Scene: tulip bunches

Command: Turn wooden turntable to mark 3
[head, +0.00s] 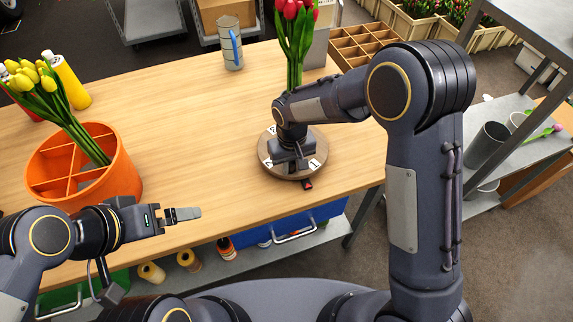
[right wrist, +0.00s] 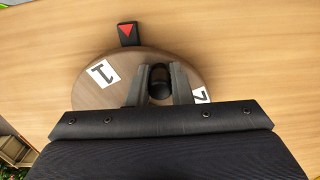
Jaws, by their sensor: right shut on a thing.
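The round wooden turntable (head: 268,148) lies on the table. White labels 1 (head: 314,163) and 2 (head: 267,162) show on its near side, and a third label at its back left is partly hidden by my arm. A black pointer block with a red triangle (head: 307,184) sits at the near rim, closer to label 1 than label 2. It also shows in the right wrist view (right wrist: 128,33). My right gripper (right wrist: 159,88) is shut on the dark central knob (right wrist: 158,78). My left gripper (head: 185,213) hovers over the table's front edge, away from the turntable; its jaw gap is unclear.
Red tulips (head: 297,30) stand behind the turntable. The table between bucket and turntable is clear.

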